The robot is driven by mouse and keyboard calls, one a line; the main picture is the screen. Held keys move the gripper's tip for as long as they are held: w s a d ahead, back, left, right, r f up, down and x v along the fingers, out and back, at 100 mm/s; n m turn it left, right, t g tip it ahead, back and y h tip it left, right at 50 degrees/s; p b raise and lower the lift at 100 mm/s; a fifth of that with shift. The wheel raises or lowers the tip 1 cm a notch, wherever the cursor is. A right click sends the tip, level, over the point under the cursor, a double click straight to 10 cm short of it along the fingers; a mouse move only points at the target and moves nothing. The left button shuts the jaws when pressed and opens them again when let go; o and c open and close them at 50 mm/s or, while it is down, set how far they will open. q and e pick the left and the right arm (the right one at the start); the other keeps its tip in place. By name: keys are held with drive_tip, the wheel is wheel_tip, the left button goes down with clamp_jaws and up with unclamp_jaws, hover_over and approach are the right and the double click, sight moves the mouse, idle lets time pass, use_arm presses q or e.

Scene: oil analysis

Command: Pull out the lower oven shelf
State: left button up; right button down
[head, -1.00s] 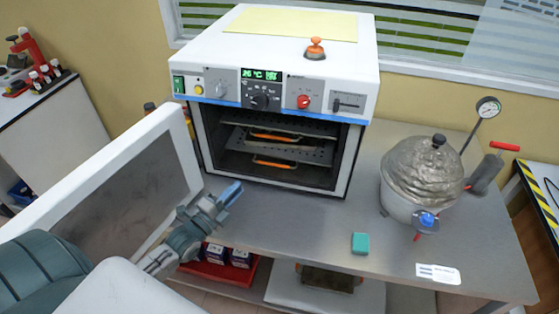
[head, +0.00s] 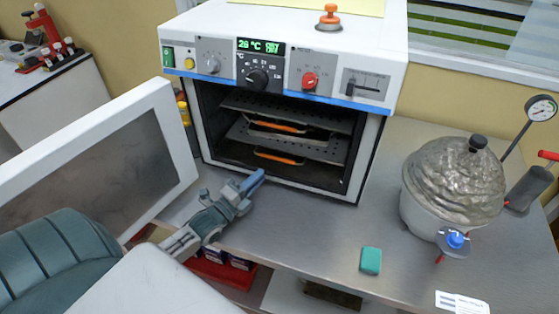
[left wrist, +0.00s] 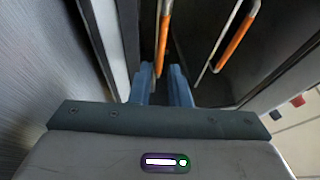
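The oven (head: 225,188) stands open on the bench, with perforated metal shelves inside. The lower shelf's orange handle (head: 278,158) sits below the upper orange handle (head: 278,127). In the left wrist view the lower handle (left wrist: 163,40) is straight ahead, in line with the gap between my fingers, and the upper handle (left wrist: 236,46) is to the right. My left gripper (head: 250,184) is in front of the oven's lower left opening, short of the handle and not touching it. Its blue fingers (left wrist: 161,84) are apart and empty. My right gripper is out of view.
The open oven door (head: 170,130) stands out to the left beside my left arm. A teal block (head: 371,260) lies on the bench (head: 310,230). A domed metal vessel (head: 453,185) with a gauge (head: 541,108) stands at the right.

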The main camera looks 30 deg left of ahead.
sight(278, 159)
use_arm(q)
drive_tip(key=x, duration=0.8)
drive_tip(key=shift+w+r, duration=0.2)
drive_tip(key=shift+w+d, duration=0.1)
drive_tip(key=shift+w, duration=0.25)
clamp_jaws()
